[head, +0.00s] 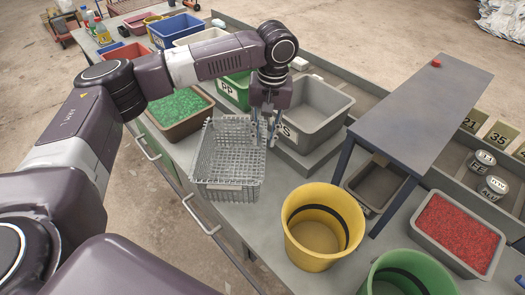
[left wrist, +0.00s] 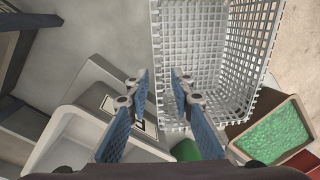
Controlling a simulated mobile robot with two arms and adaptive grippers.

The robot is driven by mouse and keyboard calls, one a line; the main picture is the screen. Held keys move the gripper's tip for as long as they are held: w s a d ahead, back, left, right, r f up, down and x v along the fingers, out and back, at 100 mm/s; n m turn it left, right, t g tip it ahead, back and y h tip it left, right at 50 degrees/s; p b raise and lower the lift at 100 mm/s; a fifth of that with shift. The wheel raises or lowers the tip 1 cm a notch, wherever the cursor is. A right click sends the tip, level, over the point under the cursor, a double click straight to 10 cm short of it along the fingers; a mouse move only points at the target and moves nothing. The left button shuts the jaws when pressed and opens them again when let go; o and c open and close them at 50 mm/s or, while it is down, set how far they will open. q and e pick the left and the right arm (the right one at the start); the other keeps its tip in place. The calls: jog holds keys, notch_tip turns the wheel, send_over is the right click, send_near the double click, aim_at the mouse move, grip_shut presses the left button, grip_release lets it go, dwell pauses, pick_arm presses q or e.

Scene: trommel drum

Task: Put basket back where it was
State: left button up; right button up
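A grey wire-mesh basket (head: 228,165) stands upright and looks empty on the grey table, left of the grey PS bin (head: 318,105). My left gripper (head: 264,138) points down at the basket's right side, near its far corner. In the left wrist view the basket (left wrist: 228,60) lies ahead and to the right. There the two blue fingers of my left gripper (left wrist: 160,78) are apart, with the near basket wall showing between and beyond them. I cannot tell whether they touch the wall. My right gripper is not in view.
A yellow bucket (head: 308,245) and a green bucket (head: 400,280) stand in front on the right. A raised grey bench (head: 425,100) stands right of the PS bin. A tub of green granules (head: 180,110) is behind the basket; a tub of red granules (head: 455,235) is at right.

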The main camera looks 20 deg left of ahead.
pick_arm(q)
jog(key=shift+d+r, duration=0.1)
jog(key=shift+r, duration=1.25)
